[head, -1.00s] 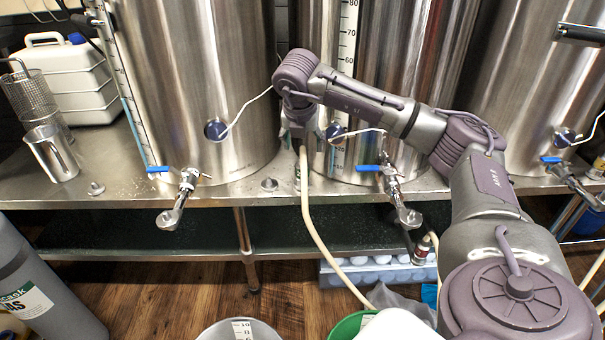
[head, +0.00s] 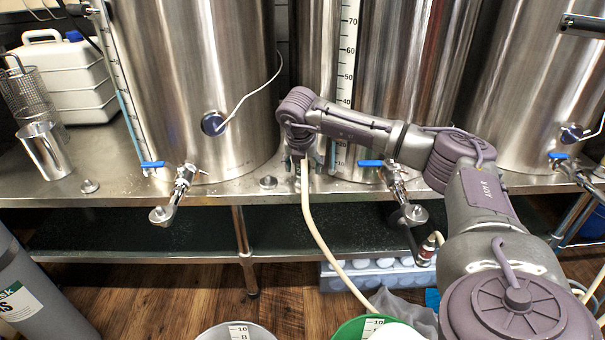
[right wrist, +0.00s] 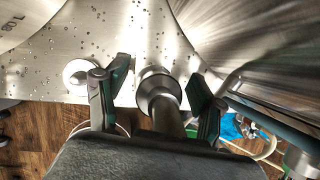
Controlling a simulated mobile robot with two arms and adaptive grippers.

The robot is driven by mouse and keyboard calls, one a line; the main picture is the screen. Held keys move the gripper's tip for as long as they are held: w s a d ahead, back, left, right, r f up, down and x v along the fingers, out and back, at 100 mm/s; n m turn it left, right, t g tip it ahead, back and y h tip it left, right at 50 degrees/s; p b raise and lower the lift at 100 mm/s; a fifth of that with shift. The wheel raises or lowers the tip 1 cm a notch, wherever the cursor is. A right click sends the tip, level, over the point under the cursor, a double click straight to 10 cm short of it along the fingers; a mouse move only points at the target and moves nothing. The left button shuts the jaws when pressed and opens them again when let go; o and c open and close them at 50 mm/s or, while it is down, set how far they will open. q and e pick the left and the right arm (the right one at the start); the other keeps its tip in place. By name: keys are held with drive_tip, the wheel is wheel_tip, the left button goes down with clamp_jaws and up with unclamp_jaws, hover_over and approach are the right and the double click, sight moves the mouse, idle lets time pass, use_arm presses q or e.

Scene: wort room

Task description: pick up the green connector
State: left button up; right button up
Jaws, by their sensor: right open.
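My right gripper (head: 301,172) is low over the front of the steel shelf, between two tank taps. In the right wrist view the right gripper (right wrist: 158,98) is open, with a dark-green-padded finger on each side. A grey, ring-ended connector (right wrist: 158,90) on a pale hose lies between the fingers, with visible gaps at both sides. No clearly green connector shows; this fitting looks grey in this light. In the head view the pale hose (head: 318,232) hangs from just below the gripper towards the floor. The connector itself is mostly hidden there. My left gripper is out of view.
Steel tanks (head: 195,80) stand on the shelf (head: 100,185). Taps with blue handles, one left (head: 183,180) and one right (head: 395,180), jut out beside the gripper. A green bucket (head: 347,328) and a white bucket (head: 210,334) stand on the wooden floor below.

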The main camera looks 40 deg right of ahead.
drive_tip(key=shift+f, duration=0.15)
clamp_jaws()
idle(0.4)
